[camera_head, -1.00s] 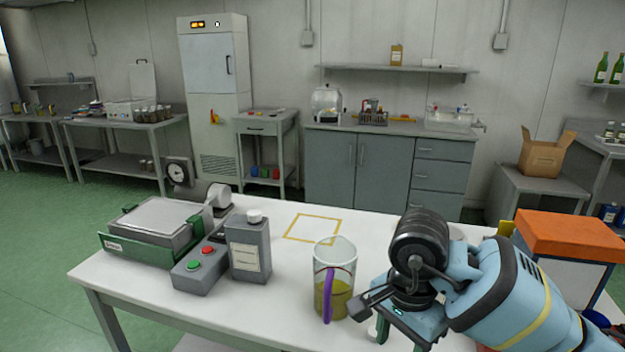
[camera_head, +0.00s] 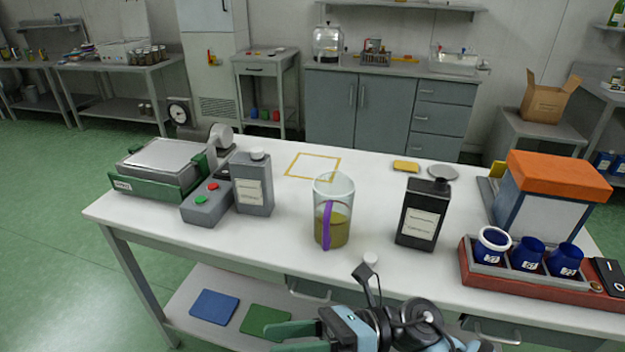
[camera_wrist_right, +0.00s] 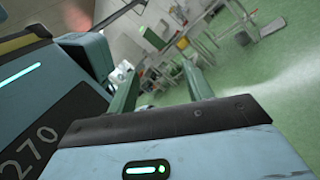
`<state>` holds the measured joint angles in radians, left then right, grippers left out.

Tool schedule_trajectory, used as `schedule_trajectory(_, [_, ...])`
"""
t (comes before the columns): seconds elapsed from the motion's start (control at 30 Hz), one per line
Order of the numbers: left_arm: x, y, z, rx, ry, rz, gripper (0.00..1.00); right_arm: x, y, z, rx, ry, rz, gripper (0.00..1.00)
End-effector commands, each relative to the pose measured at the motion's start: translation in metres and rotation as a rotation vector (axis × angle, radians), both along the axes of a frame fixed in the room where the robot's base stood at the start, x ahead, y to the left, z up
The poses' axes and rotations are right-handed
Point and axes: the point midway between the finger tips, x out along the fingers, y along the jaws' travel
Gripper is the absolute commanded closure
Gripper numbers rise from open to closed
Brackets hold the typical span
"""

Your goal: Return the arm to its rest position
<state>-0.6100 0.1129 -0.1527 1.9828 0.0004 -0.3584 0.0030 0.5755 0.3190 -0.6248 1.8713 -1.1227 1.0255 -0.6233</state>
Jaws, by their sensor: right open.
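My right gripper (camera_head: 291,339) is low at the front of the white table (camera_head: 135,211), below its front edge in the head view, with its green fingers pointing left. Its two fingers are apart with nothing between them; the wrist view also shows the fingers (camera_wrist_right: 160,88) empty against the green floor. My right arm comes in at the bottom of the head view. It is clear of the clear beaker (camera_head: 333,190) with yellow-green liquid and a purple strip, and of the dark bottle (camera_head: 422,213). My left gripper does not show.
On the table stand a green-framed scale (camera_head: 150,185), a button box (camera_head: 207,203), a grey bottle (camera_head: 253,183), an orange-topped box (camera_head: 558,178) and a red rack (camera_head: 540,297) with blue cups. The lower shelf holds blue and green mats.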

Motion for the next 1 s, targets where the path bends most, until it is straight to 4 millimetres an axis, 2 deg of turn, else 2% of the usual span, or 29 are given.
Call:
schedule_trajectory(0.13, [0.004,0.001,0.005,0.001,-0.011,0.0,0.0,0.017,-0.019,0.001,0.21,0.417,-0.187,0.49])
schedule_trajectory(0.23, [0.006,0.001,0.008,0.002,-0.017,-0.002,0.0,0.033,-0.041,-0.014,0.341,0.701,-0.312,0.49])
schedule_trajectory(0.37, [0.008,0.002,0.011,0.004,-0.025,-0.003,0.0,0.045,-0.079,-0.053,0.501,1.079,-0.476,0.49])
schedule_trajectory(0.47, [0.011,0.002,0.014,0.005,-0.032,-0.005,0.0,0.043,-0.111,-0.096,0.621,1.371,-0.604,0.49])
schedule_trajectory(0.57, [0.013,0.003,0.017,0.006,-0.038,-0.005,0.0,0.027,-0.144,-0.147,0.741,1.662,-0.735,0.49])
schedule_trajectory(0.67, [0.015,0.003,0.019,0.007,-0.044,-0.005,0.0,-0.002,-0.173,-0.198,0.855,1.929,-0.862,0.49])
schedule_trajectory(0.8, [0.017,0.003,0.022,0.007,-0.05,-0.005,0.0,-0.058,-0.205,-0.259,0.998,2.252,-1.027,0.49])
schedule_trajectory(0.9, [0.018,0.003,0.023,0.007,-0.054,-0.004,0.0,-0.099,-0.219,-0.289,1.086,2.43,-1.122,0.49])
schedule_trajectory(1.0, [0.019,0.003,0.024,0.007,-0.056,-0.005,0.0,-0.131,-0.228,-0.308,1.148,2.553,-1.193,0.49])
